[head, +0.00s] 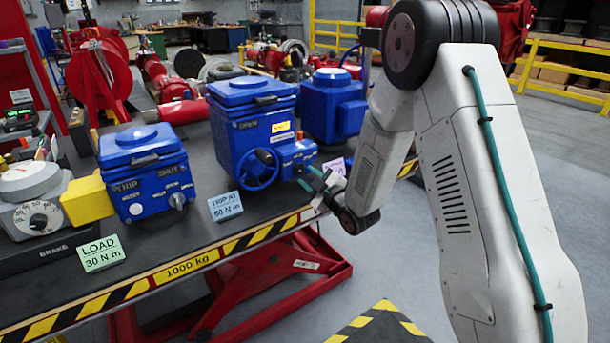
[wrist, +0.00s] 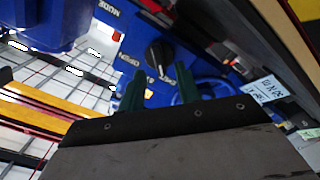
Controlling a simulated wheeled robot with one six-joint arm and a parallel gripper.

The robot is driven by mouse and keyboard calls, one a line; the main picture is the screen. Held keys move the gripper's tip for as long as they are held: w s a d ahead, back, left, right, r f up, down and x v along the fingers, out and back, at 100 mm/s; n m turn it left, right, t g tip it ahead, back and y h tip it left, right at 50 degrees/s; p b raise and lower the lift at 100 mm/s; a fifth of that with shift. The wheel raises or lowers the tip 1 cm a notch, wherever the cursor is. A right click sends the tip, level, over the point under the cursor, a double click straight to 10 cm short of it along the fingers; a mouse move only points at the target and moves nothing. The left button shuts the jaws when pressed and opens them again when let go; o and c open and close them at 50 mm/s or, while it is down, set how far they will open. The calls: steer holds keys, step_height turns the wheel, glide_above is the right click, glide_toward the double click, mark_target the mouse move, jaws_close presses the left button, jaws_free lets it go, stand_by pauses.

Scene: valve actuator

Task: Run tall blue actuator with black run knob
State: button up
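The tall blue actuator (head: 247,118) stands on the dark table, with a blue handwheel (head: 258,168) on its front. In the wrist view its blue panel (wrist: 135,20) carries a black knob (wrist: 158,54) with OPEN lettering on one side and partly covered lettering below. This knob is hard to make out in the head view. My gripper (head: 320,182) is at the actuator's right front corner. In the wrist view its green fingers (wrist: 161,88) are apart with nothing between them. The knob lies just beyond the fingertips, and contact is not visible.
A shorter blue actuator (head: 145,170) with a yellow coupling (head: 87,199) stands to the left. Another blue actuator (head: 333,105) stands behind on the right. A blue tag (head: 225,205) reads TRIP AT 50 N m; a green tag (head: 101,254) reads LOAD 30 N m. The floor at right is open.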

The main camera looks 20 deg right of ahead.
mark_target(301, 171)
steer(key=shift+x, duration=1.35)
jaws_close()
steer(key=shift+m, duration=0.3)
steer(key=m, duration=0.3)
steer(key=shift+d+m, duration=0.1)
steer(key=shift+m, duration=2.4)
steer(key=shift+d, duration=0.1)
